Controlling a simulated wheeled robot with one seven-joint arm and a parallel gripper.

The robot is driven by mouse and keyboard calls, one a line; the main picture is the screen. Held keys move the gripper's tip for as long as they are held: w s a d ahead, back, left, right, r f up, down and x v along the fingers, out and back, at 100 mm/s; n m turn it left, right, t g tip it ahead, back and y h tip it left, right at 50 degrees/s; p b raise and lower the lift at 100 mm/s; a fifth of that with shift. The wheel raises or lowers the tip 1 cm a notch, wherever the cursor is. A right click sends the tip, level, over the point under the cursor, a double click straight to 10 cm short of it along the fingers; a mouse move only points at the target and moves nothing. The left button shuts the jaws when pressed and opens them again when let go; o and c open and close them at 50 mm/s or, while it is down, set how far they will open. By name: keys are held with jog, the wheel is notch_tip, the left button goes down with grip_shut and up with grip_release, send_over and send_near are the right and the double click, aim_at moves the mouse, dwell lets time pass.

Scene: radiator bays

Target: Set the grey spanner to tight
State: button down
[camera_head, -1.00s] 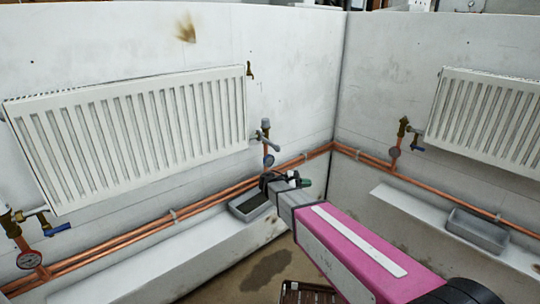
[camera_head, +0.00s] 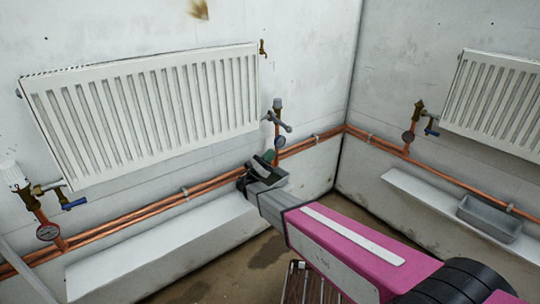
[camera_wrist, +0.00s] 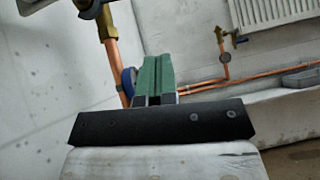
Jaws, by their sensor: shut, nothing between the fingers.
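A grey spanner-like piece (camera_head: 279,123) sticks out to the right from the valve at the right end of the left radiator, above a copper pipe. It is small here, and its exact setting cannot be told. My gripper (camera_head: 264,162) is below and slightly left of it, apart from it, in front of the pipes along the wall. In the wrist view the green fingers (camera_wrist: 155,78) are together with nothing held. A brass fitting (camera_wrist: 103,22) on a copper pipe stands just left of them, with a grey piece at the top left edge.
A dial gauge (camera_head: 280,141) sits below the valve. Copper pipes (camera_head: 165,205) run along the wall above a white ledge (camera_head: 160,245). The left radiator (camera_head: 145,105) is beside the valve. A grey tray (camera_head: 490,218) rests on the right ledge.

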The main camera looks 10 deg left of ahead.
aim_at(283, 125)
jog(key=w+d+r, duration=0.3)
jog(key=d+r, duration=0.1)
jog(key=r, duration=0.4)
jog(key=shift+r, duration=0.35)
jog(key=shift+d+r, duration=0.1)
jog(key=shift+s+d+r+n+t+y, duration=0.15)
jog(key=shift+r+n+t+y, duration=0.15)
jog(key=shift+n+t+y, duration=0.45)
jog(key=shift+s+d+r+n+t+y, duration=0.1)
jog(key=shift+r+n+t+y, duration=0.3)
jog(key=shift+n, duration=0.5)
jog(key=shift+s+d+r+n+t+y, duration=0.1)
jog(key=shift+s+r+n+t+y, duration=0.1)
jog(key=shift+n+t+y, duration=0.55)
notch_tip(283, 125, up, 2)
jog(key=n+t+y, duration=0.1)
jog(key=n+y, duration=0.1)
jog(key=n+t+y, duration=0.1)
jog(key=n+y, duration=0.1)
jog(key=n, duration=0.1)
jog(key=shift+s+d, duration=0.1)
jog(key=shift+r+n+y, duration=0.35)
jog(key=shift+n+y, duration=0.15)
jog(key=shift+n, duration=0.2)
jog(key=shift+w+r, duration=0.25)
jog(key=shift+r, duration=0.9)
jog(key=shift+a+r, duration=0.15)
jog(key=shift+a, duration=0.05)
